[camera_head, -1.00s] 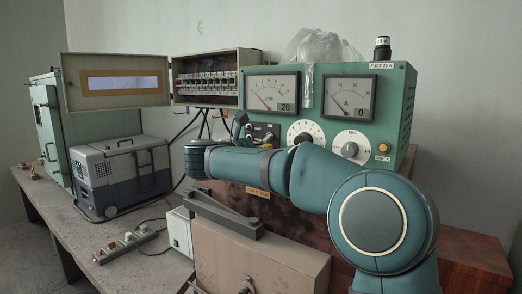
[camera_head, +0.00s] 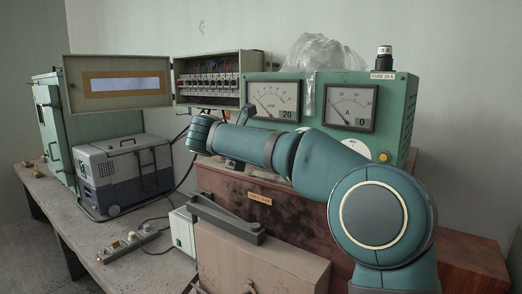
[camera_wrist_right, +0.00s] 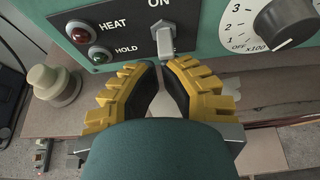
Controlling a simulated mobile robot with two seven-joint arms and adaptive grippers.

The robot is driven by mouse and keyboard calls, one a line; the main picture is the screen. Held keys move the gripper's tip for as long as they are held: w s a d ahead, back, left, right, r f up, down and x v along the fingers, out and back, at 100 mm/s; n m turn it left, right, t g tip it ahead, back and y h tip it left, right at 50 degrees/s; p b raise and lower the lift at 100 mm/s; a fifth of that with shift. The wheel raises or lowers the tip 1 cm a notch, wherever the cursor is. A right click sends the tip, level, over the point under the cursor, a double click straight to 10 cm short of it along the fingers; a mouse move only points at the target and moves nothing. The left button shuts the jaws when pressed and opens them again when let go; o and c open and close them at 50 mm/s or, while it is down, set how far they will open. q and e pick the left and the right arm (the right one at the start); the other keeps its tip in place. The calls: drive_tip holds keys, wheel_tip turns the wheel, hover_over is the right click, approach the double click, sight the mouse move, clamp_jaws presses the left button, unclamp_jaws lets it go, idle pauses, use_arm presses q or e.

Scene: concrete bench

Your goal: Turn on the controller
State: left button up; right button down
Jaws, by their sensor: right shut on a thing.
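The controller (camera_head: 398,122) is a green box with two needle meters at the back of the bench. The left meter's readout shows 20 and the right one 0. The right wrist view shows its black panel (camera_wrist_right: 125,32), with a metal toggle switch (camera_wrist_right: 165,42) under the word ON, a red HEAT lamp (camera_wrist_right: 78,33) and a green HOLD lamp (camera_wrist_right: 100,55). In the head view my right arm hides the switch panel and the gripper. My left gripper is not in view.
A dial (camera_wrist_right: 283,22) sits right of the switch, and a beige knob (camera_wrist_right: 55,82) stands left below the panel. An open breaker box (camera_head: 208,85), a grey cooler (camera_head: 122,172) and a power strip (camera_head: 128,243) are to the left. A beige case (camera_head: 262,265) is in front.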

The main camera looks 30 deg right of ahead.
drive_tip(key=shift+a+r+y+p, duration=0.1)
drive_tip(key=shift+r+y+p, duration=0.25)
drive_tip(key=shift+y+p, duration=0.15)
